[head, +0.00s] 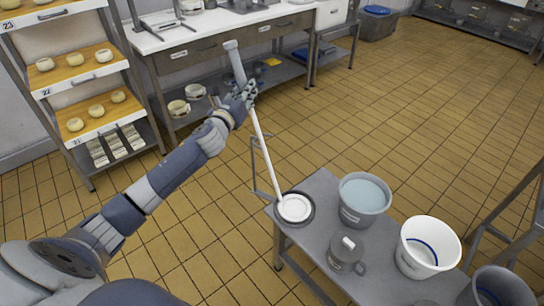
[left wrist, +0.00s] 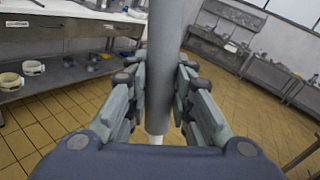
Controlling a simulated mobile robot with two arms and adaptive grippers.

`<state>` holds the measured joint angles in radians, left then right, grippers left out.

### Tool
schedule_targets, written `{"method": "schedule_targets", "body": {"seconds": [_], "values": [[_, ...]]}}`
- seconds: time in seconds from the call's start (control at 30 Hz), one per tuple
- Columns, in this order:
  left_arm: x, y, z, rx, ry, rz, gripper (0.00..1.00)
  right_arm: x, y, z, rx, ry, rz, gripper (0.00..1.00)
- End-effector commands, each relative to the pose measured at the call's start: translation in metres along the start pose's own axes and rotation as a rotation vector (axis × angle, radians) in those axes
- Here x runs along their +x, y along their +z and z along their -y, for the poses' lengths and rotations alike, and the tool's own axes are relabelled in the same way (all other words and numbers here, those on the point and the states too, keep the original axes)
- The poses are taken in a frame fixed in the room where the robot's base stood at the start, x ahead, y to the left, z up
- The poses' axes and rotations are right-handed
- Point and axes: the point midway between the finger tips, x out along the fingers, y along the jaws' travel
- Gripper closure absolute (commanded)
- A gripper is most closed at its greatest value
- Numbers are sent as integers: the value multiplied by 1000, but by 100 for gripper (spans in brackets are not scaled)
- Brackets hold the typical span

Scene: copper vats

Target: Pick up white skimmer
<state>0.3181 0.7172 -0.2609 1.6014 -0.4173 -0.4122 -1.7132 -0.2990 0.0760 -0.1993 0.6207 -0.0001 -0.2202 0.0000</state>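The white skimmer has a flat round white head (head: 295,208), a long thin white shaft (head: 265,150) and a thicker grey grip at its upper end. It leans, with its head low at the corner of the grey table, within a dark round rim. My left gripper (head: 243,94) is around the grey grip, with the grip's top end sticking out above. In the left wrist view the grey grip (left wrist: 160,70) runs between the fingers of my left gripper (left wrist: 158,85), which close on it from both sides. My right gripper is not in view.
The grey table (head: 318,228) holds a bucket of pale blue liquid (head: 364,196), a lidded grey jug (head: 346,252) and a white bucket (head: 428,247). A cheese rack (head: 80,90) stands left and a workbench (head: 215,35) behind. The tiled floor right of centre is clear.

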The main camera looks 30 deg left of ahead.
Motion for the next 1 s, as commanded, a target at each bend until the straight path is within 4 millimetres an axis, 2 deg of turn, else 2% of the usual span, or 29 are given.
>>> {"method": "schedule_targets", "body": {"seconds": [0.37, 0.47, 0.7, 0.87, 1.0], "values": [[0, 6, 1, 2, -2, 4, 100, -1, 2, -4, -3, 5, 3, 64], [0, 20, 5, 3, -2, 6, 100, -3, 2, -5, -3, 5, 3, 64], [0, 68, 19, 4, -3, 7, 100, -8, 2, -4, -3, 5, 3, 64], [0, 90, 25, 1, -2, 5, 100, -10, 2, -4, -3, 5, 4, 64], [0, 106, 30, 1, 0, 2, 100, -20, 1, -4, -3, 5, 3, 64]]}}
